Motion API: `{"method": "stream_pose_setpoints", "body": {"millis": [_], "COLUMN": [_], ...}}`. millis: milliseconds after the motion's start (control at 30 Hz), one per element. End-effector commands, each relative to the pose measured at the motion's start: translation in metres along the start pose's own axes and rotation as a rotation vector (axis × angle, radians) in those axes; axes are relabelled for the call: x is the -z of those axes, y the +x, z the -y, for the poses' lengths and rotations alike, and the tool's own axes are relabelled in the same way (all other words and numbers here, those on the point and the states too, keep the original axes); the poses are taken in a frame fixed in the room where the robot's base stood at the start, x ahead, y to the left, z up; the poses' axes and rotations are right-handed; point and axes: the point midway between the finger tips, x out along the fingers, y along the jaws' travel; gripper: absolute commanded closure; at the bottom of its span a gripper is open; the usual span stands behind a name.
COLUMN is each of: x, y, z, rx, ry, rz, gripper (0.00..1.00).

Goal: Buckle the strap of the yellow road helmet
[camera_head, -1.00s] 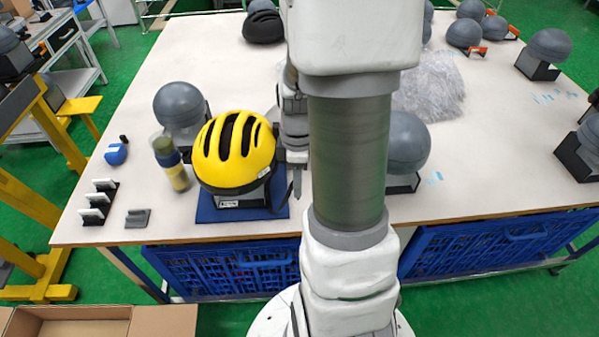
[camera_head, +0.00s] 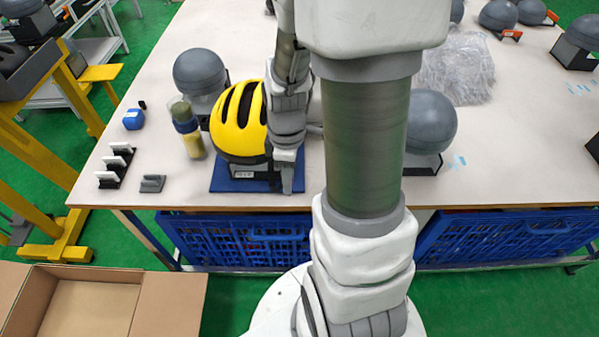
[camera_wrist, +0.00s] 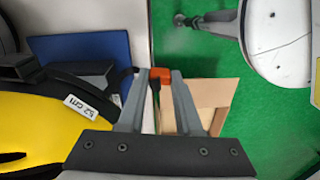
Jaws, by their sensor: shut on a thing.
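The yellow road helmet (camera_head: 232,125) sits on a dark stand with a white label, over a blue mat (camera_head: 228,184) near the table's front edge. In the wrist view the helmet (camera_wrist: 35,120) is at the left, with a "52 cm" tag, and the blue mat (camera_wrist: 85,52) lies behind it. My gripper (camera_wrist: 160,77) is shut on an orange buckle piece (camera_wrist: 160,76), with black strap at it. In the head view my gripper (camera_head: 287,178) is at the helmet's right side, over the mat's right edge. The buckle's other half cannot be made out.
A bottle (camera_head: 187,128) and a grey head form (camera_head: 200,75) stand close left of the helmet. Another grey head form (camera_head: 430,122) is right of my arm. A small rack (camera_head: 115,165) and a grey block (camera_head: 152,183) lie front left. An open carton (camera_head: 85,305) is on the floor.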

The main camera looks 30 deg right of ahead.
Motion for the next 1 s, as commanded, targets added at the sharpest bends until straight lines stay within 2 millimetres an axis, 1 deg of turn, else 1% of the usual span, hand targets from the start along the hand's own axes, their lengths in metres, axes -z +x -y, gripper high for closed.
{"method": "stream_pose_setpoints", "body": {"millis": [100,800,1000], "x": [0.011,0.068,0.086], "y": [0.004,0.018,0.018], "z": [0.004,0.026,0.026], "rx": [0.0,-0.001,-0.001], "ry": [-0.004,-0.004,-0.004], "rz": [0.0,0.0,0.0], "gripper": [0.98,0.98,0.98]}}
